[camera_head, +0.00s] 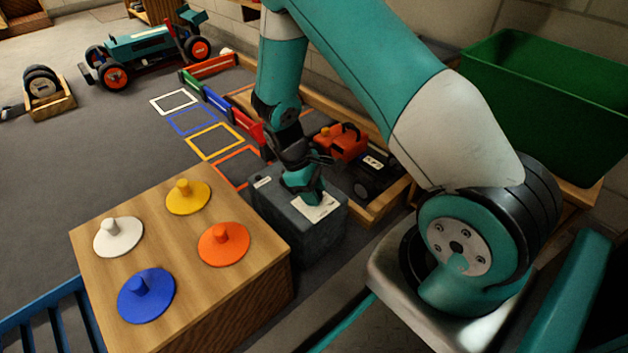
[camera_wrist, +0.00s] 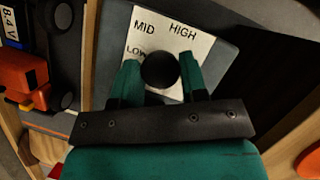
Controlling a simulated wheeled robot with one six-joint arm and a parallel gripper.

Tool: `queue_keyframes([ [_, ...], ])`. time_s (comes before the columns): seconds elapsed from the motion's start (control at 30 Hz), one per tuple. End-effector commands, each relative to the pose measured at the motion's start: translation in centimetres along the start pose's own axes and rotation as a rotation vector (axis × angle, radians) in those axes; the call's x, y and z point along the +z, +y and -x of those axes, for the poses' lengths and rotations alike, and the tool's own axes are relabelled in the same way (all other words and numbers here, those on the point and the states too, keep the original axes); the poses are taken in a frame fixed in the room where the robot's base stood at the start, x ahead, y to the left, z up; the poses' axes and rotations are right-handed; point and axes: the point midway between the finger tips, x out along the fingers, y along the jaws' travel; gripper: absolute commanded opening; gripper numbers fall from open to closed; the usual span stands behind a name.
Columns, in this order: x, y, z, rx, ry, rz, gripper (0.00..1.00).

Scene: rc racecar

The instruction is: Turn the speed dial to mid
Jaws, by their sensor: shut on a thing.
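The speed dial (camera_wrist: 161,71) is a round black knob on a white label plate (camera_wrist: 200,45) printed LOW, MID and HIGH in the wrist view. My gripper (camera_wrist: 160,75) has its teal fingers on both sides of the knob, shut on it. The knob's pointer is not visible, so I cannot tell its setting. In the head view, my gripper (camera_head: 305,190) reaches down onto the top of a dark grey box (camera_head: 290,225), which bears the white label plate (camera_head: 318,207). The knob is hidden there by my gripper.
A wooden block (camera_head: 180,260) with white, yellow, orange and blue knobbed discs stands left of the box. A wooden tray (camera_head: 378,208) with an orange item (camera_head: 342,141) lies right behind it. A green bin (camera_head: 545,100) stands at the right. A teal racecar (camera_head: 140,45) is far back.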

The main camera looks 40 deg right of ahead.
Motion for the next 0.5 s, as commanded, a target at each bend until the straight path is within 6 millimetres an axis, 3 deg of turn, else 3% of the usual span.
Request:
queue_keyframes([
  [0.03,0.36,0.02,0.67,-0.019,-0.002,-0.038,0.16],
  [0.5,0.20,0.20,0.35,-0.150,-0.001,-0.361,0.16],
])
